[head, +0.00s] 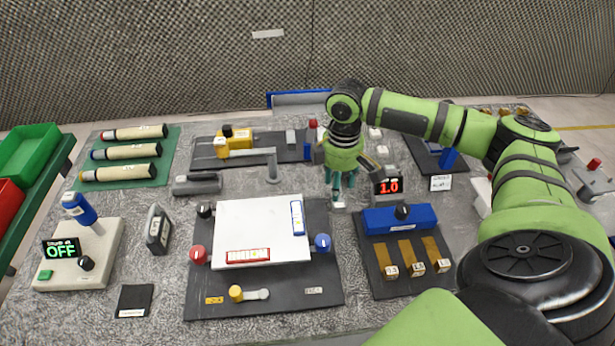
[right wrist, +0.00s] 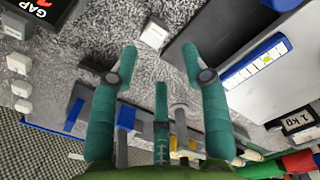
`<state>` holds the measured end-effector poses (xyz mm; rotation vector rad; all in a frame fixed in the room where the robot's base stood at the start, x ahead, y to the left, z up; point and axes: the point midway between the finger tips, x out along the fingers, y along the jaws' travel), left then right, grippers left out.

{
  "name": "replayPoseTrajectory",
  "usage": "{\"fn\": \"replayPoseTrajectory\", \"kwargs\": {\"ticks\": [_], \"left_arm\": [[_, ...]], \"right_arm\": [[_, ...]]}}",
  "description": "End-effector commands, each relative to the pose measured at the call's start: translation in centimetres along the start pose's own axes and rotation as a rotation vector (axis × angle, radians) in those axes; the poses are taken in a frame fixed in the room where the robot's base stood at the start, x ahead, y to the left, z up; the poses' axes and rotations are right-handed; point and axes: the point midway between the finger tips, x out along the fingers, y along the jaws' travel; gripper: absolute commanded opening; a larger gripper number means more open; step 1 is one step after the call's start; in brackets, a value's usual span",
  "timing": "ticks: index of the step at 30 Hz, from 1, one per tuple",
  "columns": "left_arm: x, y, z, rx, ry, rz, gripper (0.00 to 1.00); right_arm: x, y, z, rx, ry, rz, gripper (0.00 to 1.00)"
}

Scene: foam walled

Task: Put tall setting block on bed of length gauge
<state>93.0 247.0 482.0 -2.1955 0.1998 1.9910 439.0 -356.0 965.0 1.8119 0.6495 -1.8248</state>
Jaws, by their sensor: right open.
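A small pale block (head: 338,207) stands on the grey table just below my right gripper; its label is unreadable. In the right wrist view this block (right wrist: 153,35) shows beyond the fingertips, between them but apart from them. My right gripper (head: 340,190) points down and is open and empty; its teal fingers (right wrist: 158,62) are spread. My left gripper is not in view.
Several small white blocks (right wrist: 20,63) stand to one side. A grey post (head: 272,167) stands back left.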

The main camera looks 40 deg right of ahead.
Motion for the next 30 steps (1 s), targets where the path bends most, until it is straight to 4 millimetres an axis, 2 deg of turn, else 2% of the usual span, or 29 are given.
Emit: {"fn": "replayPoseTrajectory", "kwargs": {"ticks": [1, 4, 12, 18, 26, 27, 30], "left_arm": [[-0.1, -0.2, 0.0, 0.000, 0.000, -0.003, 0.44], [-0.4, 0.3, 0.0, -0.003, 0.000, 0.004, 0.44], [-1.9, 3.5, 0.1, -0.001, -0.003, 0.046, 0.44], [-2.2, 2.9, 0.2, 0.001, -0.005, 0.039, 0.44], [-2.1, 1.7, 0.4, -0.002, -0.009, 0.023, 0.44], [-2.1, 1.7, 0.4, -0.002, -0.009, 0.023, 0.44], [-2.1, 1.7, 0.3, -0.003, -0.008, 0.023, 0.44]], "right_arm": [[0.2, 0.1, 0.6, 0.004, -0.003, 0.000, 0.47], [0.9, 0.1, 0.8, 0.003, -0.001, -0.002, 0.47], [4.1, 0.1, 0.4, 0.003, -0.001, -0.002, 0.47], [6.8, 0.2, 0.3, 0.003, 0.001, 0.000, 0.47], [7.2, 0.2, 0.3, 0.002, 0.002, 0.001, 0.47], [7.2, 0.2, 0.3, 0.002, 0.002, 0.001, 0.39], [7.2, 0.2, 0.3, 0.002, 0.002, 0.001, 0.00]]}}
